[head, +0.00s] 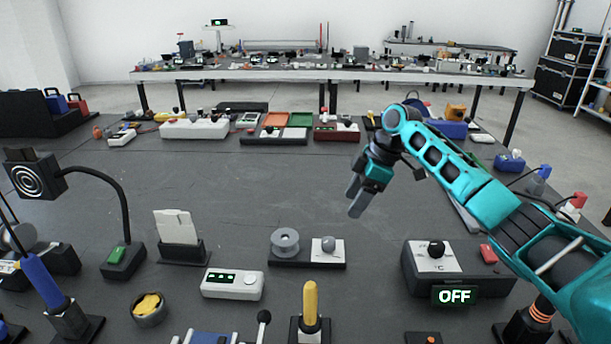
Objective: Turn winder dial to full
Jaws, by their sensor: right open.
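A low dark base (290,262) stands near the front middle and looks like the winder. It carries a grey spool (285,241) on its left and a white plate with a round grey dial (328,243) on its right. I cannot read the dial's setting. My right gripper (355,198) is open and empty, pointing down above the table, behind and slightly right of the dial and apart from it. My left gripper is out of view.
A dark box (460,286) with a black knob and an "OFF" display stands right of the winder. A white device (232,284) with a green display and a yellow-handled lever (310,305) are nearby. The table middle (240,180) is clear.

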